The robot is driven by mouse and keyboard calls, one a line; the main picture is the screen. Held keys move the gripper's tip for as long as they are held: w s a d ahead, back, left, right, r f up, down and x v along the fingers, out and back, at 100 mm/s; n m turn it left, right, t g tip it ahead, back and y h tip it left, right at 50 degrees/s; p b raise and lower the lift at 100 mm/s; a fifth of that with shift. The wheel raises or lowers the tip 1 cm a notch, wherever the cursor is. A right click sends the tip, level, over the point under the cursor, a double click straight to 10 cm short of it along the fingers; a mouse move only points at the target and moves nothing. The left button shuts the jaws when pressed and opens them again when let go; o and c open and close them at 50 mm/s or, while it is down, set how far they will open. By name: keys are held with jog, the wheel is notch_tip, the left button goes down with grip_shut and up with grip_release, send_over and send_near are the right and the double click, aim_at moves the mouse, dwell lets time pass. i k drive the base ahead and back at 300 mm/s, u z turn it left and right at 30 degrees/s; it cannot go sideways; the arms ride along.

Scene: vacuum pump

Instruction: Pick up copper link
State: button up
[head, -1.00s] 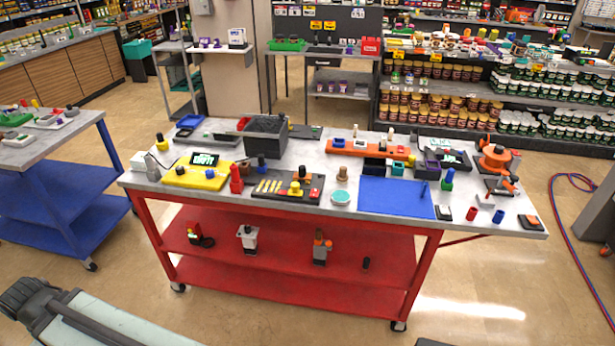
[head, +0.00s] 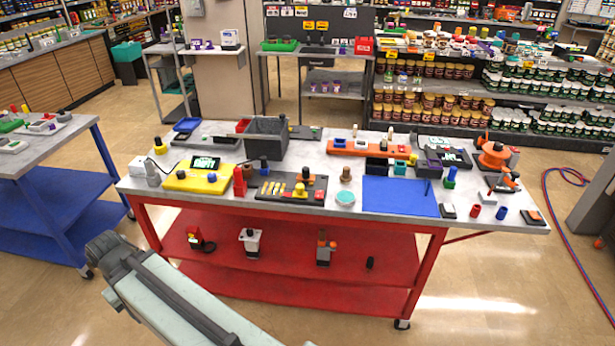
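I cannot identify the copper link for certain. Several small brown or copper-toned pieces stand on the red cart's grey top (head: 330,150). A short brown piece (head: 345,174) stands right of the dark tray with yellow strips (head: 290,188). Another brown piece (head: 239,181) stands at that tray's left end, by a red upright part. My arm reaches in from the bottom, in front of the cart, clear of the tabletop. My gripper does not show.
A blue mat (head: 400,197) lies at the front right of the tabletop. A dark grey bin (head: 266,137) stands at the back left. The red lower shelf (head: 300,268) holds a few small devices. A blue cart (head: 62,190) stands left, with open floor between.

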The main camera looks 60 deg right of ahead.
aim_at(306, 176)
jog(key=z, duration=0.1)
jog(key=i, duration=1)
jog(key=u, duration=0.1)
